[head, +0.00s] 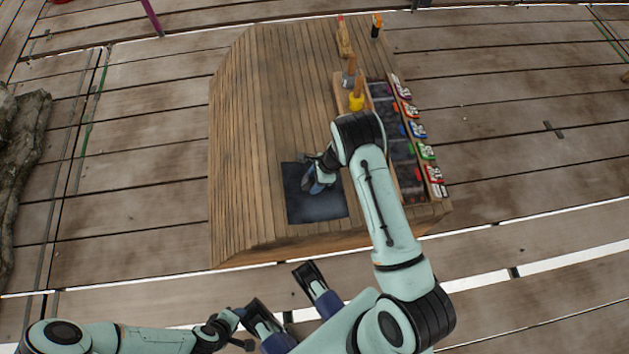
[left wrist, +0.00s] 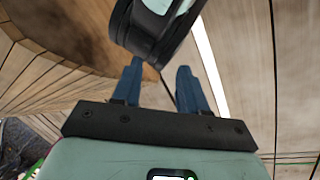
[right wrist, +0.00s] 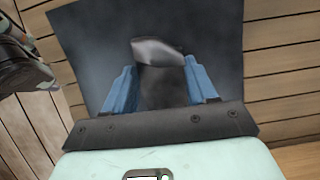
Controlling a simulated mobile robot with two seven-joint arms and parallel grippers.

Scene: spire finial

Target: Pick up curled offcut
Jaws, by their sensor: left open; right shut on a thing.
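The curled offcut (right wrist: 158,50) is a dark grey piece with a pale, shiny upper end. In the right wrist view it stands between the blue fingers of my right gripper (right wrist: 160,68), which is shut on it. In the head view my right gripper (head: 319,181) is over the dark square mat (head: 318,208) on the wooden bench; the offcut is hard to make out there. I cannot tell whether the offcut touches the mat. My left gripper (left wrist: 160,68) is open and empty, its blue fingers apart, low in front of the bench.
The wooden bench (head: 250,130) is clear on its left side. A rack with several coloured-tagged items (head: 417,130) lines its right edge. A yellow-based tool (head: 356,98) and other upright tools stand near the back. A rock or log (head: 22,140) lies at far left.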

